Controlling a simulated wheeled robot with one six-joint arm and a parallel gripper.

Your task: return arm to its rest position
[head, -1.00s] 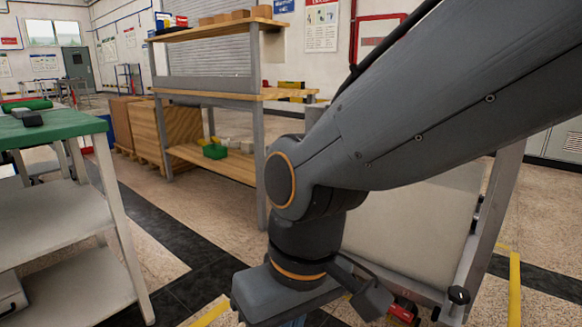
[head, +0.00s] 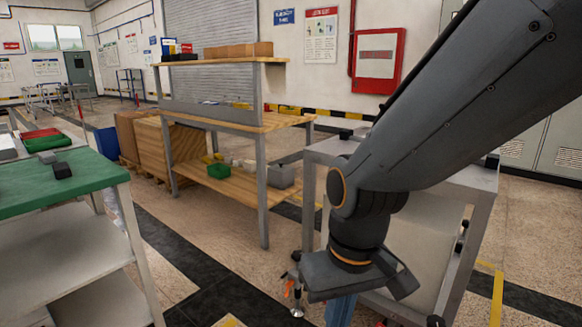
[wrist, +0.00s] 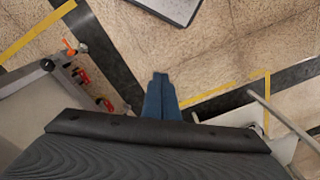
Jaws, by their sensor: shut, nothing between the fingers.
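My gripper shows in the wrist view (wrist: 160,82) as two blue fingers pressed together with nothing between them. It points down and hangs over open floor. In the head view, only part of the blue gripper (head: 341,311) shows at the bottom edge, below my dark grey wrist; its tips are cut off. My arm slants from the upper right down to the wrist, in front of a grey metal cart (head: 483,184).
A green-topped table (head: 85,178) stands at left. A wooden workbench (head: 263,124) with shelves stands behind, with boxes on top. Red-handled tools (wrist: 84,75) hang on a cart at the wrist view's left. A grey panel (wrist: 174,8) lies at its top. Floor between them is clear.

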